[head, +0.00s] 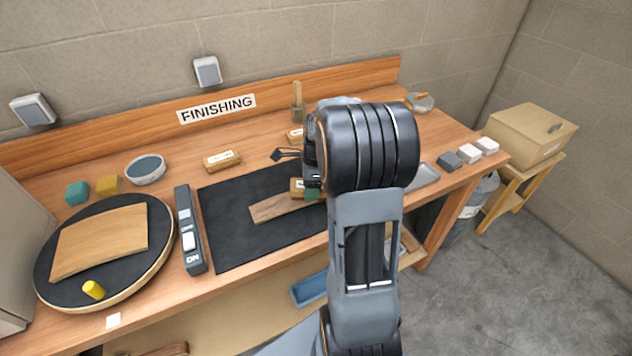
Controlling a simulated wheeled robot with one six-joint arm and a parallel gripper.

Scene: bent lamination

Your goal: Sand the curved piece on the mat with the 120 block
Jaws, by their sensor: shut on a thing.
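The dark mat (228,225) lies on the middle of the bench. A wooden piece (270,209) lies on it, its right part hidden behind my arm and gripper. My gripper (312,184) is low over the right part of the mat, mostly hidden by my own wrist. It is shut on a tan block with a pale label (297,187); a green patch shows below the jaws. I cannot read the label or tell if the block touches the piece. Similar labelled blocks lie behind the mat, one to the left (222,160) and one near the brush jar (295,135).
A round turntable (160,262) at left bears a larger curved wooden panel (100,240) and a yellow peg. A switch box (189,230) stands between turntable and mat. A bowl (145,170) and brush jar (297,114) stand behind. Small grey and white blocks (469,154) line the right end.

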